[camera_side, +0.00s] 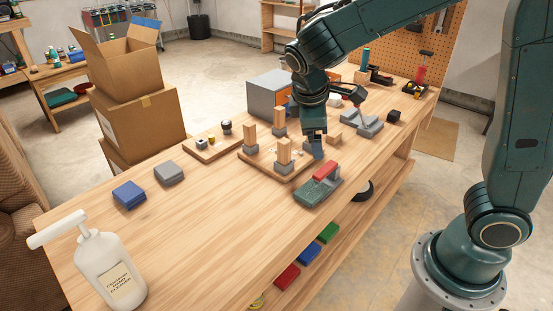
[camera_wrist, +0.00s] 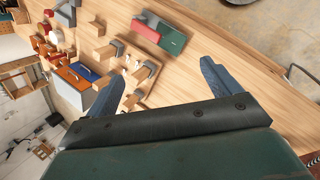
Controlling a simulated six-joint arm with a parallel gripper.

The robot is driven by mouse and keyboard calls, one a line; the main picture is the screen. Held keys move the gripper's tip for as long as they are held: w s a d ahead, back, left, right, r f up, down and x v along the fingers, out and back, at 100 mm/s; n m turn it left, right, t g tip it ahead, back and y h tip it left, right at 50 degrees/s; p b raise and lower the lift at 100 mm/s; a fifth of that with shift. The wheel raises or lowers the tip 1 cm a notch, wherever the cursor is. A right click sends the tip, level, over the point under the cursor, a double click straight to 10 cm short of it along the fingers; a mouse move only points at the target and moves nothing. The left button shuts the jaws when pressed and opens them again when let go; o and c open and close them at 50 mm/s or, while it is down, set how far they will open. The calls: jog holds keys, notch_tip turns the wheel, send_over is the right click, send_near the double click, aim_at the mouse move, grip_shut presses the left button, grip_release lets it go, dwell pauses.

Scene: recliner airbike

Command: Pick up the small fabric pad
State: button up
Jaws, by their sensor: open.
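Two small flat pads lie side by side on the left part of the workbench in the side view: a blue pad (camera_side: 129,194) and a grey pad (camera_side: 169,172). I cannot tell which of them is the fabric pad. My gripper (camera_side: 313,147) is well to the right of both, over the wooden board with upright posts. In the wrist view my gripper (camera_wrist: 160,85) has its two blue fingers spread wide with nothing held between them. Neither pad can be made out clearly in the wrist view.
The post board (camera_side: 253,155), a green block with a red top (camera_side: 318,188) and a small board with knobs (camera_side: 206,151) stand near my gripper. The bench surface in front of the pads is clear.

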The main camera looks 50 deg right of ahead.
jog(key=w+a+f+n+h, duration=0.1)
jog(key=a+f+n+h, duration=0.1)
jog(key=f, duration=0.4)
jog(key=w+a+f+n+h, duration=0.2)
jog(key=f+n+h, duration=0.1)
jog(key=f, duration=0.4)
jog(key=w+a+f+n+g+h, duration=0.1)
jog(key=w+a+f+n+h, duration=0.1)
jog(key=f+n, duration=0.3)
jog(key=shift+f+h, duration=0.7)
jog(key=shift+f, duration=0.1)
jog(key=shift+s+a+f+n+h, duration=0.2)
jog(key=shift+f+n+h, duration=0.1)
jog(key=shift+f, duration=0.25)
send_near(312, 190)
jog(key=shift+x, duration=1.75)
jog(key=shift+w, duration=0.1)
jog(key=shift+x, duration=2.6)
